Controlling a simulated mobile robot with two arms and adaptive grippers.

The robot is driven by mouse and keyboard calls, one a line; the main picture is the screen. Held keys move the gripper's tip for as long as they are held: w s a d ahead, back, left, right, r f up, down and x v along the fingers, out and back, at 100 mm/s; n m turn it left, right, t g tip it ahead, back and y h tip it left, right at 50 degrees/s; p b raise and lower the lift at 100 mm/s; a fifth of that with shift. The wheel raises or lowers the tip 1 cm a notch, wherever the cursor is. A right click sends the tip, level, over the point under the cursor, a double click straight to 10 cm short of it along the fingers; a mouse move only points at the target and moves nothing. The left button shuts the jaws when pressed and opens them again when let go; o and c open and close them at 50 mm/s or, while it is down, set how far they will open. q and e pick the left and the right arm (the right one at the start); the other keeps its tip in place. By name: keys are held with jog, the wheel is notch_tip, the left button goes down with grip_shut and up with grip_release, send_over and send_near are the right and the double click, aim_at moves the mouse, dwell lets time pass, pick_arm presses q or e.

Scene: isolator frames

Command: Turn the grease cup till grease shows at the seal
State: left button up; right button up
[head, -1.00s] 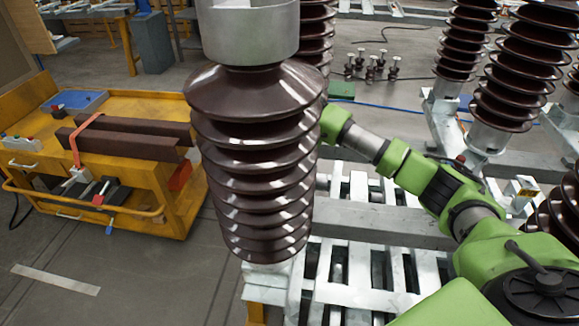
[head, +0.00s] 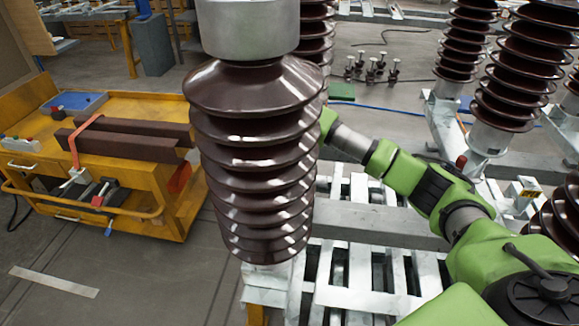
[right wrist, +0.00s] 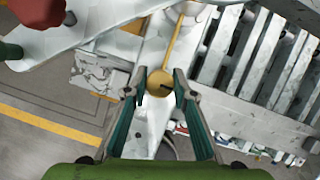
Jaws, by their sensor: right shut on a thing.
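In the right wrist view my right gripper (right wrist: 159,80) has its two fingers on either side of a round brass-yellow cup (right wrist: 158,84), the grease cup, and is shut on it. A dark slot or mark shows on the cup's face. The cup sits on a pale metal part (right wrist: 148,122), with a thin yellow rod or pipe (right wrist: 176,36) running up from it. I cannot make out a seal or any grease. In the head view my right arm reaches behind the large brown insulator (head: 255,150), which hides the gripper. My left gripper is not in view.
A yellow cart (head: 185,205) with brown bars stands at the left. A slatted metal frame (head: 365,275) lies beneath my right arm. More brown insulators (head: 505,75) stand at the right. Open floor lies between cart and frame.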

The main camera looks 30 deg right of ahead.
jog(key=o, duration=1.1)
jog(key=v, duration=1.2)
